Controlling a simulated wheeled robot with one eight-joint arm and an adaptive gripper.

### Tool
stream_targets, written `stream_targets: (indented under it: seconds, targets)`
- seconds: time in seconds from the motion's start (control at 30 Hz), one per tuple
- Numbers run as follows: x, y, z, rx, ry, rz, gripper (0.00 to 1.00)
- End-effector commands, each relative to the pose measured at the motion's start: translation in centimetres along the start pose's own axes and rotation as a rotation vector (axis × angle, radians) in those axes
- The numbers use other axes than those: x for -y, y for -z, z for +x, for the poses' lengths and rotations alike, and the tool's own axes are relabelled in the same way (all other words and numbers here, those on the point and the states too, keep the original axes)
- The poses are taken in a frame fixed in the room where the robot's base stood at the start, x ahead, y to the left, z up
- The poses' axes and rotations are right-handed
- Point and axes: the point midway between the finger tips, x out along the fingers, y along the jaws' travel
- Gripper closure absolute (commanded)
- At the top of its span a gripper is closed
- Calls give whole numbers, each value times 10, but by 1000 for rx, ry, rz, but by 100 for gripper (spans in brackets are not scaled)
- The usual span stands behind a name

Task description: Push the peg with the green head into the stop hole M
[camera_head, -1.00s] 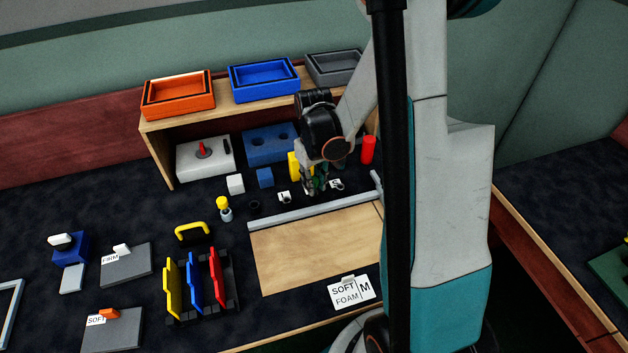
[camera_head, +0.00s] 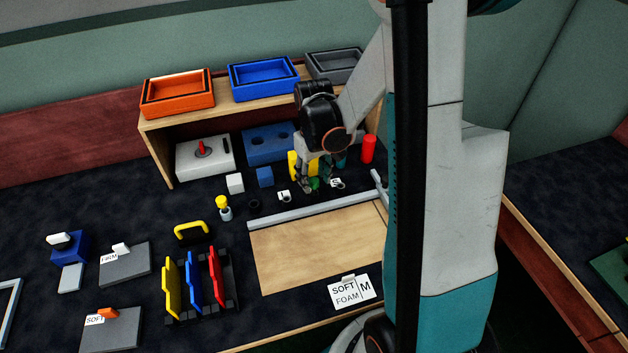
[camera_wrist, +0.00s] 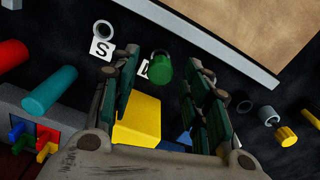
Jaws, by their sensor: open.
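The green-headed peg (camera_wrist: 160,68) stands between my fingers in the wrist view, with space on both sides. It also shows small in the head view (camera_head: 315,184). A ring-shaped hole lies just behind its head; how deep it sits is hidden. A white label (camera_wrist: 143,68) beside it is partly covered, so its letter is unclear. My gripper (camera_wrist: 158,82) is open around the peg, not touching it. Another ring has a label S (camera_wrist: 101,48). A card reading SOFT, FOAM, M (camera_head: 351,291) lies at the front of the table.
A yellow block (camera_wrist: 138,122) lies under my gripper, with teal (camera_wrist: 49,91) and red (camera_wrist: 10,56) cylinders to the left. An empty ring (camera_wrist: 244,107) and a yellow-headed peg (camera_wrist: 286,136) are to the right. A grey rail (camera_head: 310,217) borders the bare wooden board (camera_head: 320,250).

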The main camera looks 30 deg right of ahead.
Motion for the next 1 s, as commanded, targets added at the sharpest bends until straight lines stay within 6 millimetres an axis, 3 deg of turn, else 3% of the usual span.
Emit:
stream_targets:
  seconds: [0.3,0.5,1.0]
  targets:
    - [0,0,-61,0,0,0,56]
    - [0,0,-87,0,0,0,56]
    - [0,0,-97,0,0,0,56]
